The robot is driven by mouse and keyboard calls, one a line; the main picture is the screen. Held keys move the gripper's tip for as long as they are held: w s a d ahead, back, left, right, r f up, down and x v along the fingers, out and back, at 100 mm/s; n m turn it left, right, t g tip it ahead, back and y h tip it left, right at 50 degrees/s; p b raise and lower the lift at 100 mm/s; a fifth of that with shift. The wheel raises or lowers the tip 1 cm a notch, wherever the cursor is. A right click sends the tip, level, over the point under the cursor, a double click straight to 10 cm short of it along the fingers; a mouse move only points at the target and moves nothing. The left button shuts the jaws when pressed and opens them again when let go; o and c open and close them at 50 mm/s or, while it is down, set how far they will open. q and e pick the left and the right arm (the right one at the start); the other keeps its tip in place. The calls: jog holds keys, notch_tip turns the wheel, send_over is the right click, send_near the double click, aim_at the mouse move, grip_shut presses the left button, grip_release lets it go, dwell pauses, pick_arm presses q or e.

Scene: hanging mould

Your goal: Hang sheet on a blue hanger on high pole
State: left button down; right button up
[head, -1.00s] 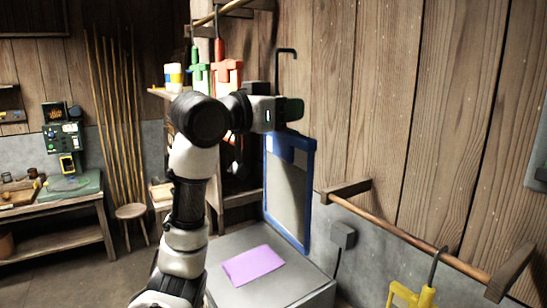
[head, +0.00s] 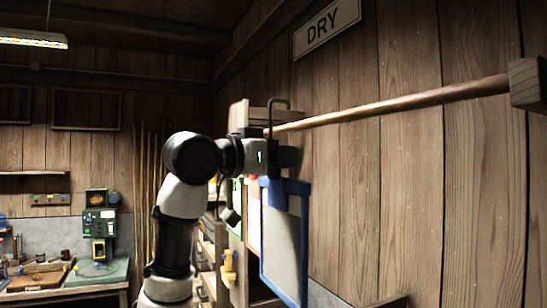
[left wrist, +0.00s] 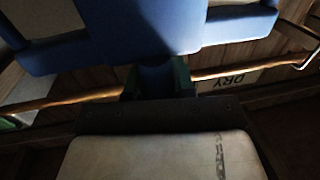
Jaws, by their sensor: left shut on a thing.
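My left gripper (head: 288,157) is shut on the neck of the blue hanger (head: 284,187). The hanger is upright, with a pale sheet (head: 281,238) inside its blue frame below the gripper. Its dark hook (head: 279,100) rises above the gripper, near the left end of the high pole (head: 400,104). The hook top is higher than the pole there; whether it goes around the pole or only stands in front of it I cannot tell. In the left wrist view the hanger's blue top (left wrist: 150,28) fills the upper middle, and the pole (left wrist: 232,68) shows behind it. My right gripper is not in view.
A wooden bracket (head: 527,84) holds the pole's right end. The pole is bare between there and the hook. A DRY sign (head: 326,27) is on the wall above. Shelving stands behind the hanger, and a workbench (head: 70,280) is at the far left.

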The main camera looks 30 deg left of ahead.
pick_arm(q)
jog(key=w+d+f, duration=0.1)
jog(key=w+d, duration=0.2)
jog(key=w, duration=0.3)
jog(key=shift+d+f+p, duration=0.2)
jog(key=shift+f+p, duration=0.1)
jog(key=shift+f, duration=0.05)
dwell(0.5)
jog(key=c, duration=0.9)
grip_release()
jog(key=shift+o, duration=0.2)
jog(key=shift+s, duration=0.1)
jog(key=b+v, duration=0.5)
jog(key=v, duration=0.5)
jog(key=shift+s, duration=0.35)
